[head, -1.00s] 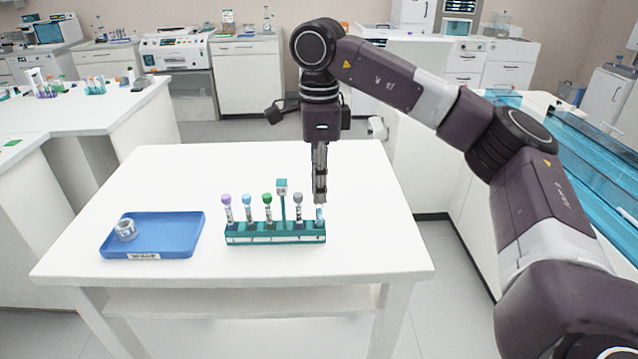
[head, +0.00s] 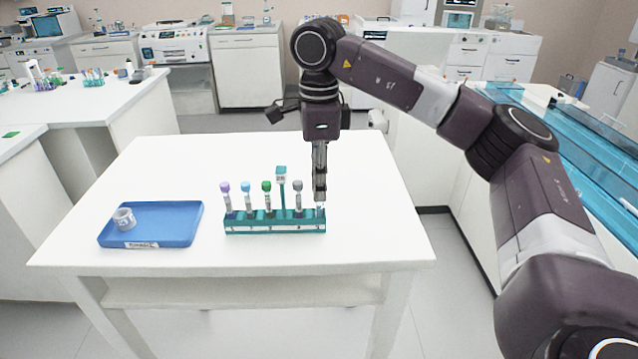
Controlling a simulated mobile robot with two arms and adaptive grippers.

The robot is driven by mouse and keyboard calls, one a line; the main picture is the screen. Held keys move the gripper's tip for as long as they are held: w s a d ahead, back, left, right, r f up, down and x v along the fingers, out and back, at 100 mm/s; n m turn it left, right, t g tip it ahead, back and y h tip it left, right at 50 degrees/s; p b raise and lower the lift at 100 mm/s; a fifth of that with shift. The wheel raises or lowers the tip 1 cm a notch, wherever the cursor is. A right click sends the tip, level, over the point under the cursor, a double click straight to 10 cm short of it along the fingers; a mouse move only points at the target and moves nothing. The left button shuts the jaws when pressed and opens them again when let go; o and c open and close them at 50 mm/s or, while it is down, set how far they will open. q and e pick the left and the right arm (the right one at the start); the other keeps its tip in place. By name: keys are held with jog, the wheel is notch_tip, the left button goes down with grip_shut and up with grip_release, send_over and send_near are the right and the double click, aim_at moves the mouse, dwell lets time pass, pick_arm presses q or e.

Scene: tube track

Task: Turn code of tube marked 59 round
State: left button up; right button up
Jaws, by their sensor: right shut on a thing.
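A green tube rack (head: 275,227) stands on the white table. It holds upright tubes with a purple cap (head: 226,187), a light blue cap (head: 246,187), a green cap (head: 267,186) and a grey cap (head: 298,186). My right gripper (head: 320,196) points straight down at the rack's right end. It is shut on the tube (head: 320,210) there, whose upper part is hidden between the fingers. The numbers on the tubes are too small to read, so I cannot tell which is 59. My left gripper is out of view.
A blue tray (head: 175,222) with a clear round container (head: 124,219) lies to the left on the table. A teal-topped sign post (head: 281,174) rises behind the rack. The table (head: 370,235) is clear right of the rack.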

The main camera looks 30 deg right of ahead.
jog(key=m, duration=0.4)
jog(key=shift+p, duration=0.4)
jog(key=m, duration=0.3)
jog(key=shift+m, duration=0.3)
jog(key=m+p, duration=0.1)
jog(key=m, duration=0.5)
jog(key=shift+m+p, duration=0.35)
jog(key=shift+m, duration=0.65)
jog(key=shift+f, duration=0.1)
jog(key=o, duration=0.9)
